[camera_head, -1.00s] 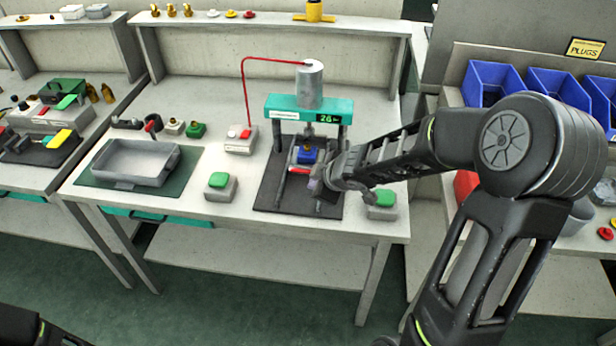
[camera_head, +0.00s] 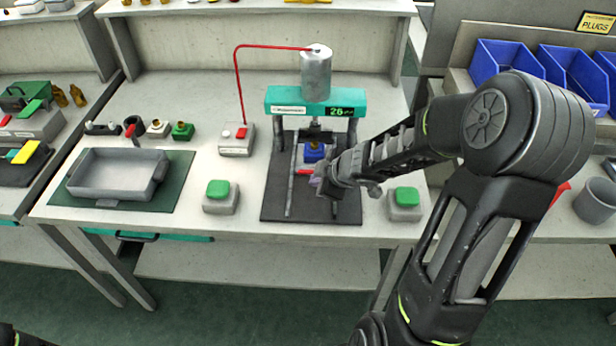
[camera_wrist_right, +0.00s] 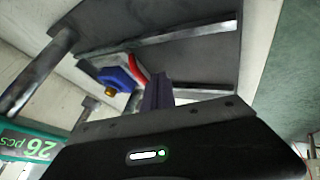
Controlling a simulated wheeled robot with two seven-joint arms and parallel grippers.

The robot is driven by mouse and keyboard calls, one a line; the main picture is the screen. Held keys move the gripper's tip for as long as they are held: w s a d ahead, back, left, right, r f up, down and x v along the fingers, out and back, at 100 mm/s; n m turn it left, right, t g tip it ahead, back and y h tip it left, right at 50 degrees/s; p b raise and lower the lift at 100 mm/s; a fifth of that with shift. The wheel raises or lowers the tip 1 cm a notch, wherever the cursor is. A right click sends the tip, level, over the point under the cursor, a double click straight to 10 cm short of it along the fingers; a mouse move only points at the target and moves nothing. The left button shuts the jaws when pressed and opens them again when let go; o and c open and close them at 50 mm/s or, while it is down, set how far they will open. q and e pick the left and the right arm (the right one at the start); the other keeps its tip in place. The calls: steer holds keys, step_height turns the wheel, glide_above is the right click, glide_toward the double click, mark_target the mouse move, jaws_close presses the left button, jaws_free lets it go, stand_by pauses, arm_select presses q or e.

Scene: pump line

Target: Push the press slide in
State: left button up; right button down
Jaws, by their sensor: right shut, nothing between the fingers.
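The press (camera_head: 316,97) has a teal crossbar, a grey cylinder on top and a dark base plate (camera_head: 285,205) with two metal rails. Its slide carries a blue block (camera_head: 313,151) with a brass piece and sits between the rails, under or near the crossbar. The block also shows in the right wrist view (camera_wrist_right: 118,78), beside a red bar (camera_wrist_right: 138,68). My right gripper (camera_head: 318,180) is shut and empty in front of the slide, low over the base plate. In the right wrist view its fingers (camera_wrist_right: 157,92) are close to the red bar; contact is unclear. My left gripper is out of view.
Green-button boxes stand left (camera_head: 217,197) and right (camera_head: 405,204) of the base plate. A red-button box (camera_head: 237,140) has a red cable rising to the cylinder. A grey tray (camera_head: 118,190) lies on the left. Blue bins (camera_head: 494,85) are at the right.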

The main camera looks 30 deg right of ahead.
mark_target(311, 166)
steer(key=shift+w+r, duration=0.2)
steer(key=shift+r, duration=0.05)
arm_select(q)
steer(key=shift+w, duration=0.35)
arm_select(e)
steer(key=shift+d, duration=0.1)
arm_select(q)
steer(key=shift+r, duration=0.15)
